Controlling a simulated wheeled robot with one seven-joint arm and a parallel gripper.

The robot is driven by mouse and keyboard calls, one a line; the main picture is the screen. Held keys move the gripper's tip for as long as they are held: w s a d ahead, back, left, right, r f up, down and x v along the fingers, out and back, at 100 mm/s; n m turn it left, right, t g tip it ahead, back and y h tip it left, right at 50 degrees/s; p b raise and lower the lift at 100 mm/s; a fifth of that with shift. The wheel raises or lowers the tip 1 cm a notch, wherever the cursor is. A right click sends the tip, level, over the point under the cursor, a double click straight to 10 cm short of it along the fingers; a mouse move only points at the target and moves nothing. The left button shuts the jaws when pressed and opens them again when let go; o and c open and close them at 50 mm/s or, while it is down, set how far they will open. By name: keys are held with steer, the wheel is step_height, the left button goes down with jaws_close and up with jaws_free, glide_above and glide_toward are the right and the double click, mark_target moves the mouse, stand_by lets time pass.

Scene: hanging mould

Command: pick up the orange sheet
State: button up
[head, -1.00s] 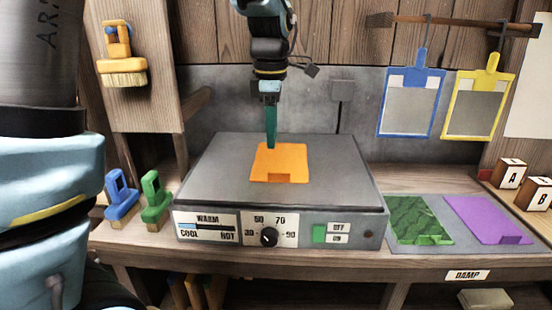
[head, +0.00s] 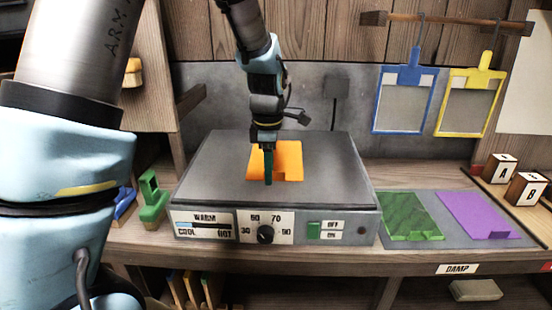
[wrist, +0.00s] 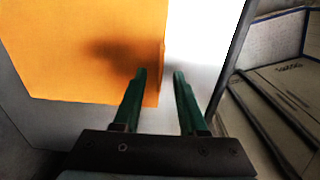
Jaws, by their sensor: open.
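The orange sheet (head: 289,158) lies on the grey top of the warming plate (head: 225,170), with a small tab at its front edge. In the wrist view the green fingers (wrist: 160,74) are apart with nothing held. The orange sheet (wrist: 85,50) fills the left there, and one of its edges runs up between the fingertips. The left finger overlaps orange, the right one a bright white area. I cannot tell whether the fingers touch the sheet.
The plate's front has a dial (head: 265,234) and a green switch (head: 313,229). A green sheet (head: 411,214) and a purple sheet (head: 478,214) lie on a grey mat at right. Blue (head: 403,105) and yellow (head: 467,105) frames hang behind. A green brush (head: 151,200) stands at left.

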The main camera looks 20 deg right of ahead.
steer(key=shift+c, duration=0.3)
jaws_close()
stand_by(1.1)
